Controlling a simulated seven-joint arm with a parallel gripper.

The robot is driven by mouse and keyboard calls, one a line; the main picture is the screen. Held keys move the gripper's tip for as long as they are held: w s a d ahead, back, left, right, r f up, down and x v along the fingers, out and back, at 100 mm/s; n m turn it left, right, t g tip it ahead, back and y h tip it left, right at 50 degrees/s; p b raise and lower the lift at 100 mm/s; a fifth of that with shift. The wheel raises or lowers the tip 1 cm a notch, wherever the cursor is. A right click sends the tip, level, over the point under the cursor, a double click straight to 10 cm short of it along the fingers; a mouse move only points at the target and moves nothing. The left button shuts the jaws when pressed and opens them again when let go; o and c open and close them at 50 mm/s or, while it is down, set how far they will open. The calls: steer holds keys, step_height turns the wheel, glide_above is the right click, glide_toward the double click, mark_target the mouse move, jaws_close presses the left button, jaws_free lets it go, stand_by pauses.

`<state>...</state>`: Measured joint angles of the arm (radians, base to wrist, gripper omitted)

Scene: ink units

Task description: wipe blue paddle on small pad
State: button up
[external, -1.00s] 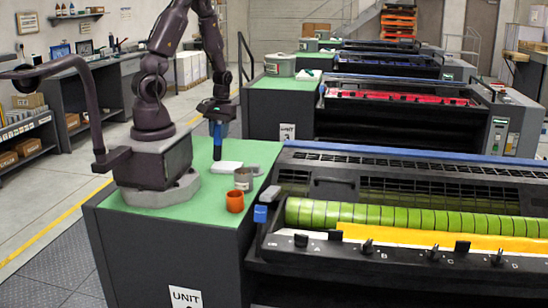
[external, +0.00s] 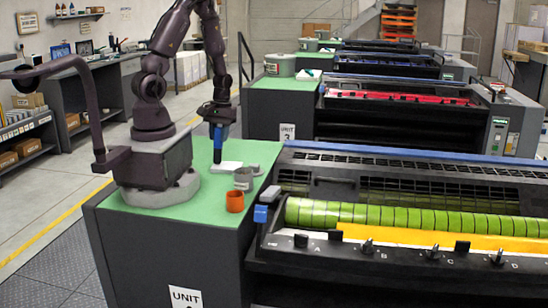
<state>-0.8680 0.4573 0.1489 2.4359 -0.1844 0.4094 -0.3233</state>
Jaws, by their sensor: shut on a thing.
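The blue paddle (external: 218,143) hangs upright below my gripper (external: 218,124), which is shut on its upper part. The paddle's lower end is at or just above the far left edge of a white pad (external: 228,167); I cannot tell whether they touch. The pad lies flat on the green top of the near cabinet, beside my base.
A grey tin (external: 243,179) and an orange cup (external: 235,202) stand in front of the pad. A small grey disc (external: 253,169) lies to its right. The press with a green roller (external: 400,217) borders the green top (external: 184,222) on the right.

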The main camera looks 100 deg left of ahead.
steer(key=shift+w, duration=3.15)
steer(key=shift+s, duration=3.2)
steer(key=shift+w, duration=3.2)
steer(key=shift+s, duration=3.15)
steer(key=shift+r, duration=3)
